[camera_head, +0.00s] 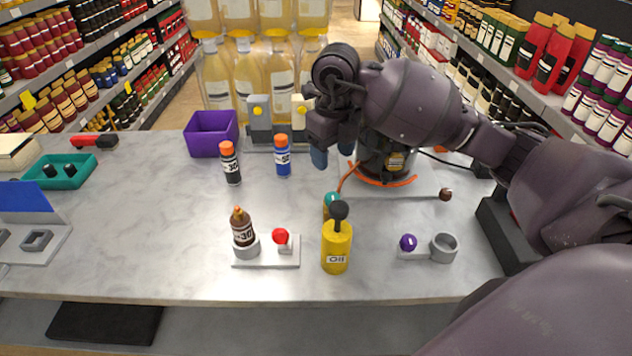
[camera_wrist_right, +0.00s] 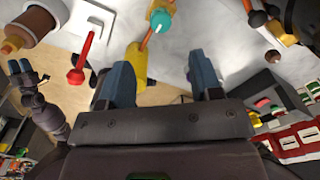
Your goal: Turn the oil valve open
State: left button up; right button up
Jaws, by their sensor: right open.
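A teal knob (camera_head: 331,198) stands on a small yellow body, with an orange tube running from it toward the dark pump (camera_head: 386,162). I take it to be the oil valve. It also shows at the top of the right wrist view (camera_wrist_right: 160,20). My right gripper (camera_head: 333,148) is open and empty above the table, behind and above the knob and apart from it. Its blue fingers (camera_wrist_right: 163,80) are spread in the wrist view. The arm partly hides the pump. My left gripper (camera_wrist_right: 20,68) appears small at the wrist view's left; its opening is unclear.
A yellow OIL bottle (camera_head: 336,250) with a black top stands just in front of the knob. Nearby are a red-knobbed stand (camera_head: 281,237), a brown bottle (camera_head: 242,228), a purple-knobbed holder (camera_head: 409,243) and a brown-knobbed rod (camera_head: 445,194). The table's middle left is fairly clear.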

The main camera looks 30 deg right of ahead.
aim_at(332, 195)
jog(key=f, duration=0.4)
jog(key=shift+s, duration=0.35)
notch_tip(332, 195, down, 6)
jog(key=shift+w+f+b, duration=0.1)
jog(key=shift+f+b, duration=0.05)
jog(key=shift+b, duration=0.3)
jog(key=shift+f, duration=0.2)
pick_arm(q)
jog(key=shift+s+d+f, duration=0.1)
jog(key=shift+s+f, duration=0.35)
jog(key=shift+f, duration=0.05)
pick_arm(e)
jog(key=shift+c, duration=0.7)
jog(key=c, duration=0.8)
pick_arm(q)
jog(key=shift+s+f, duration=0.1)
